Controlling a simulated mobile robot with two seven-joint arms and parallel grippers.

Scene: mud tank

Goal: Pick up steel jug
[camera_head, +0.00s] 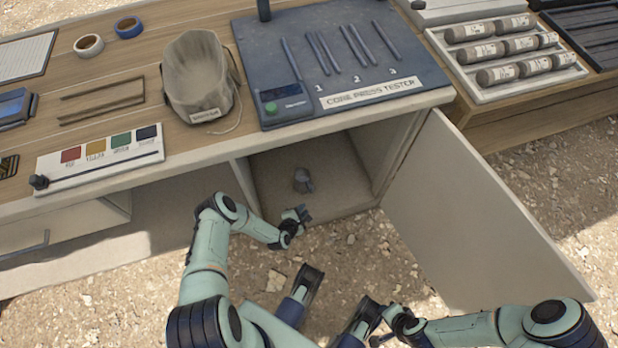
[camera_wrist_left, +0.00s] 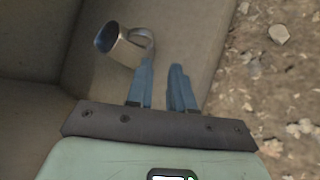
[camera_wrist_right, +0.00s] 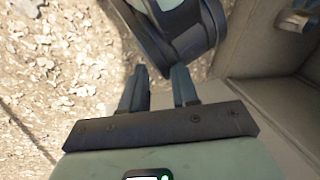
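The steel jug (camera_head: 303,180) stands on the floor of the open cabinet compartment under the bench. It is a small grey metal cup with a handle. In the left wrist view the jug (camera_wrist_left: 120,45) is at the upper left, its handle towards my fingers. My left gripper (camera_head: 304,213) is at the compartment's front, just short of the jug. Its fingers (camera_wrist_left: 162,66) are parted and empty, close to the handle but apparently not around it. My right gripper (camera_head: 380,338) is low in the head view, outside the cabinet; its fingers (camera_wrist_right: 160,68) are parted and empty.
The cabinet door (camera_head: 470,220) stands wide open on the right. A divider wall (camera_head: 246,185) bounds the compartment on the left. The bench top above holds a core press tester (camera_head: 340,60) and a cloth bag (camera_head: 200,75). Gravel ground (camera_head: 90,310) lies in front.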

